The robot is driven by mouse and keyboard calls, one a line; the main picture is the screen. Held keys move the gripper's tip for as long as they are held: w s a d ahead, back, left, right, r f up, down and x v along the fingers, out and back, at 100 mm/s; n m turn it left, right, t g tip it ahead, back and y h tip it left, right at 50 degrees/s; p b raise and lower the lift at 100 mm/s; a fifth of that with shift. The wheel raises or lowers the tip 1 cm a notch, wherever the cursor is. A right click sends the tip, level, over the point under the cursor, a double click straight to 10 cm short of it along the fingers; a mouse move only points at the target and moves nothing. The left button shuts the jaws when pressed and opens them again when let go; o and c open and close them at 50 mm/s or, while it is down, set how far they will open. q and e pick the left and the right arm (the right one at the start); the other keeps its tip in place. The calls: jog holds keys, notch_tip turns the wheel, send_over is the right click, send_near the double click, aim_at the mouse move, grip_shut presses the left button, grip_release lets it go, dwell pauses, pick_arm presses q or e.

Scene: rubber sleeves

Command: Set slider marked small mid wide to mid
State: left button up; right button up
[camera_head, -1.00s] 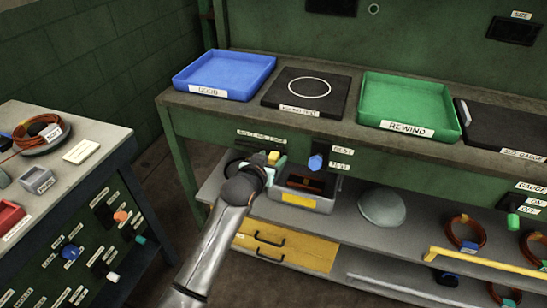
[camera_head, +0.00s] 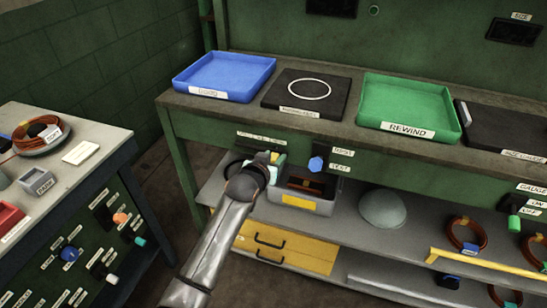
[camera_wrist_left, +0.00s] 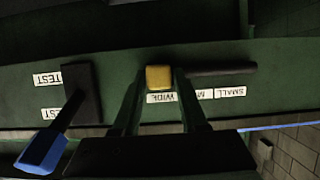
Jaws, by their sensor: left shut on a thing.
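The slider has a yellow knob (camera_wrist_left: 159,78) on a dark slot (camera_wrist_left: 225,69) in the green bench front. In the left wrist view, which is upside down, the knob stands by the WIDE label (camera_wrist_left: 162,98), at the left end of the slot. The partly covered middle label (camera_wrist_left: 198,94) and the SMALL label (camera_wrist_left: 230,92) lie to its right. My left gripper (camera_wrist_left: 160,88) is shut on the knob, one finger on each side. In the head view my left gripper (camera_head: 273,163) is at the bench front and largely covers the slider. My right gripper is not in view.
A blue knob (camera_head: 316,164) with TEST labels sits just right of my left gripper. A grey bin (camera_head: 305,202) and a grey dome (camera_head: 382,209) stand on the shelf below. Blue (camera_head: 180,85) and green (camera_head: 455,125) trays rest on the bench top.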

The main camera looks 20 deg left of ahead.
pick_arm(q)
grip_shut()
dwell(0.8)
jog(key=shift+a, duration=0.1)
jog(key=a+p, duration=0.1)
jog(key=a, duration=0.4)
jog(key=shift+w+p, duration=0.1)
jog(key=shift+p, duration=0.3)
jog(key=o, duration=0.8)
grip_release()
jog(key=shift+c, duration=0.2)
jog(key=shift+d, duration=0.1)
